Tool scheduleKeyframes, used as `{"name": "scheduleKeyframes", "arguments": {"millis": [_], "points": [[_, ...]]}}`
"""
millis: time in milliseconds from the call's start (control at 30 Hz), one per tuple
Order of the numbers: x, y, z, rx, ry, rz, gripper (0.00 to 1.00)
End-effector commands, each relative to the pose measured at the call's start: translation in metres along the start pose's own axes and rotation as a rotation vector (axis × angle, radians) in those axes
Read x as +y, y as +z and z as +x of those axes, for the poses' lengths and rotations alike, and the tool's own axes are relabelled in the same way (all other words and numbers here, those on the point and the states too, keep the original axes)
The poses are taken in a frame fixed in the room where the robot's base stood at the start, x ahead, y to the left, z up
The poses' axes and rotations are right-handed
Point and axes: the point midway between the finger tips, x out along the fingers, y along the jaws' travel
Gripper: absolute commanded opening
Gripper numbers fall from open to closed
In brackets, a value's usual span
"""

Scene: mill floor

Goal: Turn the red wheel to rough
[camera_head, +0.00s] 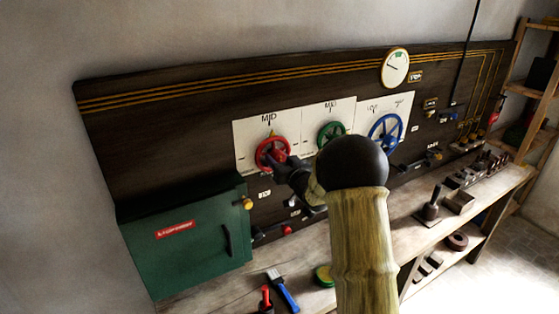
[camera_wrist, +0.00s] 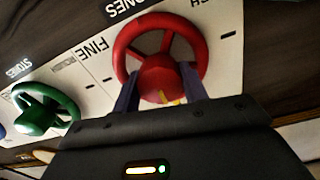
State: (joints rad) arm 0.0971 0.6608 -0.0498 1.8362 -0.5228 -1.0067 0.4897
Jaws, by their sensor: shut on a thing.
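The red wheel (camera_head: 277,154) is mounted on a white plate at the left of the dark wall panel. A yellow mark at its top is toward the "MID" label in the head view. My gripper (camera_head: 284,167) reaches the wheel from the front. In the wrist view my gripper (camera_wrist: 158,84) has its two fingers on either side of the wheel's hub, shut on it. The gripper body hides the wheel's near edge.
A green wheel (camera_head: 331,133) and a blue wheel (camera_head: 385,132) sit to the right on the same panel. A green cabinet (camera_head: 187,238) stands at lower left. The bench (camera_head: 212,284) below holds brushes and tools. A round gauge (camera_head: 395,67) hangs above.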

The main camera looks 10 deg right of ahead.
Motion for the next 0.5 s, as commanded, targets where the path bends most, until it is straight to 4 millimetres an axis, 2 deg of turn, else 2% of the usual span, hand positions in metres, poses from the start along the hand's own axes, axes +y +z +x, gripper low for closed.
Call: {"name": "scheduleKeyframes", "arguments": {"millis": [267,500], "points": [[0.0007,0.0016,-0.0002,0.001,0.001,-0.03,0.2],[0.0008,0.0043,-0.0002,0.004,0.0,-0.129,0.2]]}}
